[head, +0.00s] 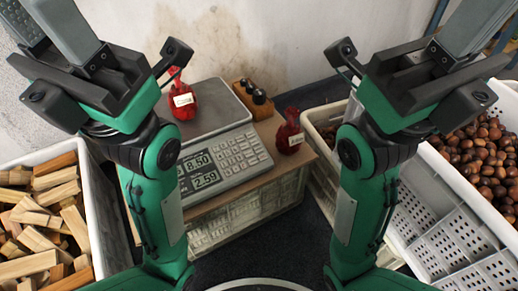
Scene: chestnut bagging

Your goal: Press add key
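The scale (222,168) stands on a wooden board, its front facing me. Its keypad (243,154) has rows of light keys; the labels are too small to read, so I cannot tell which is the add key. The display (202,170) shows 8.50 above 2.59. A red bag (181,98) with a white label stands on the scale's metal pan (217,108). My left gripper (45,28) is raised at the upper left, its fingers apart and empty, away from the scale. My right gripper (470,27) is raised at the upper right, partly cut off, also away from the keypad.
A second labelled red bag (290,131) stands right of the scale. A wooden block holding dark weights (255,98) is behind it. A white crate (97,222) of wood pieces is at left. A white crate (437,220) with chestnuts (486,158) is at right. The space above the keypad is clear.

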